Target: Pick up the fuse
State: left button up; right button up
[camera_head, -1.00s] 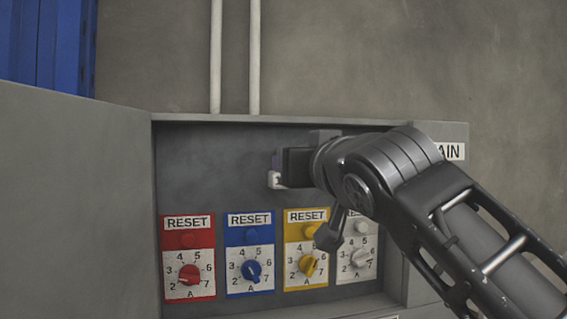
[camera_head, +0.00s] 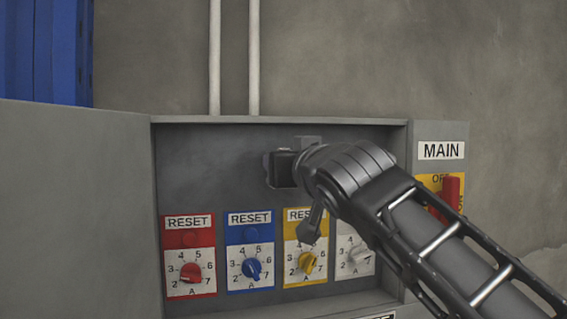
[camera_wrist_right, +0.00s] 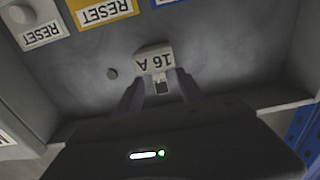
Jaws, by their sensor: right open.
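The fuse (camera_wrist_right: 155,62) is a small pale block marked "16 A", upside down in the right wrist view, against the cabinet's grey back panel. My right gripper (camera_wrist_right: 160,92) is open, with one dark finger on each side of the fuse's near end. I cannot tell whether the fingers touch it. In the head view my right gripper (camera_head: 277,168) is at the back panel above the dials, and it hides the fuse. My left gripper is not in view.
Red, blue, yellow and white RESET panels with dials (camera_head: 250,268) line the cabinet's lower part. The cabinet door (camera_head: 75,210) stands open at the left. A red MAIN handle (camera_head: 450,190) is at the right, close to my right arm. Side walls bound the recess.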

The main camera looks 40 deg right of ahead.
jog(key=shift+c, duration=0.3)
grip_shut()
dwell(0.4)
